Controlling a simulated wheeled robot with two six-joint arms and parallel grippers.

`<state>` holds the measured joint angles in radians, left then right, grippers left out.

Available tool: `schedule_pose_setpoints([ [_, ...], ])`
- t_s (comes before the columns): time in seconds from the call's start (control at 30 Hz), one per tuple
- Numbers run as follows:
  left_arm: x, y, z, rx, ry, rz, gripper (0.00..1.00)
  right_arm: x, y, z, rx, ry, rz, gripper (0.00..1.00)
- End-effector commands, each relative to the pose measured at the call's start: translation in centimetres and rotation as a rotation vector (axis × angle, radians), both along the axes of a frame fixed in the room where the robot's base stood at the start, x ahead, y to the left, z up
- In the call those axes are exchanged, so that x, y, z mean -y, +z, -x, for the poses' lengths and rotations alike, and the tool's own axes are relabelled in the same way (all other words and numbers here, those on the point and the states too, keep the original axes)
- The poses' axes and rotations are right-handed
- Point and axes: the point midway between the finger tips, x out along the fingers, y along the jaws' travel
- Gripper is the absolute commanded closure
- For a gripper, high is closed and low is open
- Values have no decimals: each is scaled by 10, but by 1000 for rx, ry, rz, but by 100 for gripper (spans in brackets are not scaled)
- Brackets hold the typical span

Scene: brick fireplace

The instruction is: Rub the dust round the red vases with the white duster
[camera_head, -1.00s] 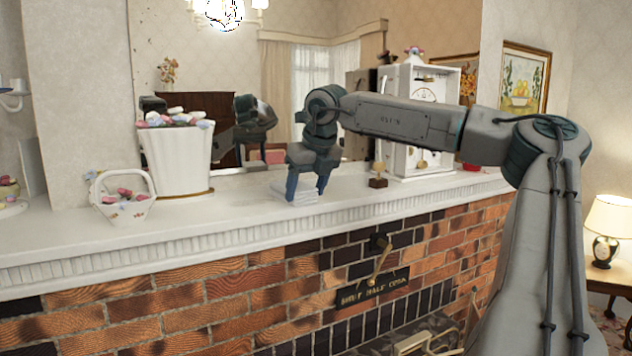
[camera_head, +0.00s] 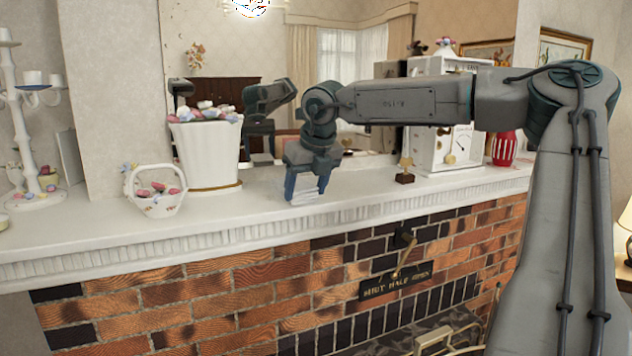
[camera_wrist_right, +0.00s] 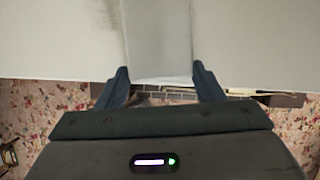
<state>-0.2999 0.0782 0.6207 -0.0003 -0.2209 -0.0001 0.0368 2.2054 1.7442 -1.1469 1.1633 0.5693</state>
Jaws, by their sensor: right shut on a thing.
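A red vase (camera_head: 506,148) with pale stripes stands at the right end of the mantel in the head view, just right of the white clock; my right arm partly hides it. My right gripper (camera_head: 308,189) points down at the mantel, well left of the vase. It is shut on the white duster (camera_head: 299,196), a pale folded block low at the mantel top. The duster also shows between the fingers in the wrist view (camera_wrist_right: 157,40). A dark dusty smear (camera_wrist_right: 108,14) lies on the white surface beside it. My left gripper is not in view.
On the white mantel (camera_head: 250,222) stand a flower basket (camera_head: 157,192), a tall white planter (camera_head: 208,152), a small brown-based ornament (camera_head: 405,172) and a white clock (camera_head: 447,147). A white candelabra (camera_head: 30,130) is at far left. A mirror behind reflects my arm.

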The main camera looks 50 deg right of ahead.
Motion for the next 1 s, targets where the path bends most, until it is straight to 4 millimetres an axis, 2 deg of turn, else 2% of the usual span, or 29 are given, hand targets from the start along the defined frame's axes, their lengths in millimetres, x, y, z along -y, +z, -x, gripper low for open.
schedule_pose_setpoints([
  [0.37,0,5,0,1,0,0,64,-16,0,-9,-2,1,2,57],
  [0.7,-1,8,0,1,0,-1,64,-41,-3,-22,-2,1,1,57],
  [1.0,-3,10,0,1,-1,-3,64,-52,-3,-28,-3,1,0,57],
])
